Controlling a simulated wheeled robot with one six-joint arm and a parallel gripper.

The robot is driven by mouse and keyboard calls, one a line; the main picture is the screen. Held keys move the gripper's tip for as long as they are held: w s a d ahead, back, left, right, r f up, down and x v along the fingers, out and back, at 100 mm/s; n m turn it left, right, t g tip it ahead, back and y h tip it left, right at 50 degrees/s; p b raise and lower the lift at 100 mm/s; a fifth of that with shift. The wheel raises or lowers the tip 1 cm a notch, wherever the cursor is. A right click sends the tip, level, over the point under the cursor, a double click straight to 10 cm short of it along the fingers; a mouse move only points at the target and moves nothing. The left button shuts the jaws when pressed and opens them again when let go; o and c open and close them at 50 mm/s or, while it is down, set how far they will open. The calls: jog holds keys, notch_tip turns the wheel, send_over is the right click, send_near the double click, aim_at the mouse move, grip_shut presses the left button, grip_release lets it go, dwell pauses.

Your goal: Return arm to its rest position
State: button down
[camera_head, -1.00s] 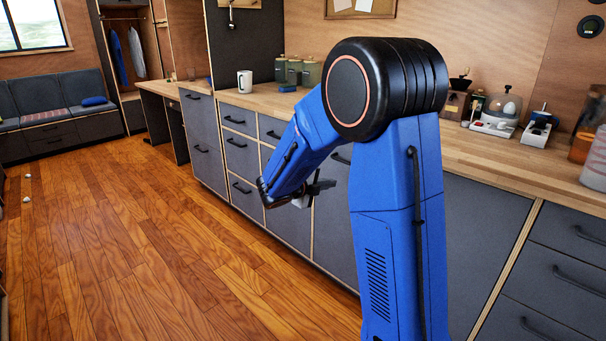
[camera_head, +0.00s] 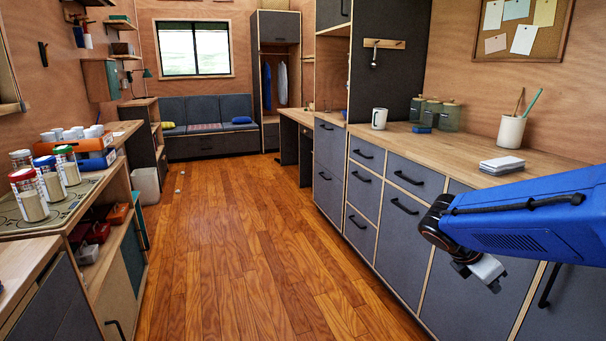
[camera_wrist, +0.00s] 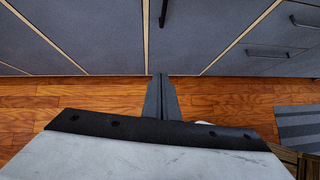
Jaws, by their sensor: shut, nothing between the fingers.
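My gripper (camera_wrist: 160,98) shows in the wrist view with its dark fingers together and nothing between them. It points at the grey drawer fronts (camera_wrist: 90,35), with the wood floor below. In the head view my blue arm (camera_head: 530,215) comes in from the right edge, in front of the right-hand cabinets. Its wrist end hangs below the counter's front edge. The fingers themselves are hard to make out there.
The right counter (camera_head: 455,146) holds a white mug (camera_head: 379,118), jars (camera_head: 449,116), a utensil cup (camera_head: 512,130) and a white stack (camera_head: 502,165). The wood floor (camera_head: 230,260) between is clear apart from small white bits.

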jog(key=s+a+m+t+y, duration=0.3)
jog(key=s+a+m+y, duration=0.5)
jog(key=s+a+m, duration=0.7)
jog(key=s+m, duration=0.1)
jog(key=m, duration=0.4)
jog(key=shift+s+f, duration=0.2)
jog(key=shift+f, duration=0.05)
